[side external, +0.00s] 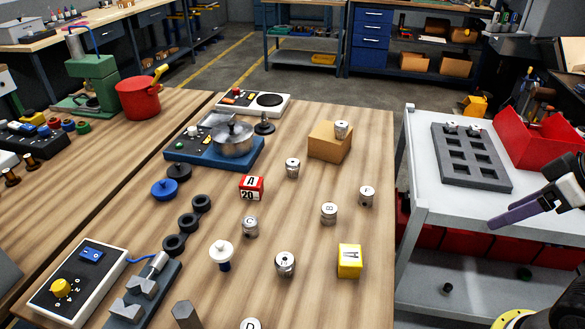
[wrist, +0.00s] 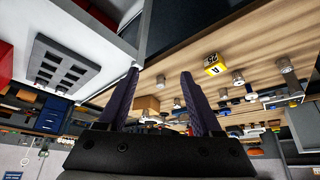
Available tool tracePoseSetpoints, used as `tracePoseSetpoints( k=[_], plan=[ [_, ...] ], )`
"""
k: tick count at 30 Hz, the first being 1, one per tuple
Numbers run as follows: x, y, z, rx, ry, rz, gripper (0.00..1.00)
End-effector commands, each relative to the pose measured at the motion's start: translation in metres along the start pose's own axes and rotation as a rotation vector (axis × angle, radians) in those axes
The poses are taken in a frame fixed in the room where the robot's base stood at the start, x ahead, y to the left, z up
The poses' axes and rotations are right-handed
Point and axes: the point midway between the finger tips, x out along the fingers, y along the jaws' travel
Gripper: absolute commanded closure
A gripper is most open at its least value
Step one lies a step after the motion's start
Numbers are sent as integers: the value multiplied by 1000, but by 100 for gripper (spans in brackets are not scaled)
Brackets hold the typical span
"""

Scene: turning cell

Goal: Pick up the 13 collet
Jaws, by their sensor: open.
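Several silvery collets stand on the wooden table in the side view. Three have readable letters: C (side external: 250,227), B (side external: 329,213) and F (side external: 366,196). Other collets (side external: 292,168) (side external: 285,264) have tops too small to read, and one (side external: 341,130) stands on a cardboard box (side external: 328,148). I cannot tell which is the 13 collet. My gripper (side external: 492,224) is at the right, above the white cart and well apart from the collets. In the wrist view its purple fingers are spread and empty, and my gripper (wrist: 160,74) shows tilted, with the table beyond.
A grey tray with square pockets (side external: 487,172) lies on the white cart (side external: 455,204), two small collets at its far end. A red bin (side external: 530,135) stands beside it. Yellow (side external: 349,261) and red (side external: 252,188) blocks stand among the collets. A gap separates cart and table.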

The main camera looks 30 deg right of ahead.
Motion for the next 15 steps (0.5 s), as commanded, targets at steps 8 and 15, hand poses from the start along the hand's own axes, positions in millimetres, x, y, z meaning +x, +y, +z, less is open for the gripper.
tracePoseSetpoints(
  k=[8,15],
  plan=[
    [-15,4,-19,282,48,14,34],
    [-44,11,-105,642,121,28,34]
  ],
)
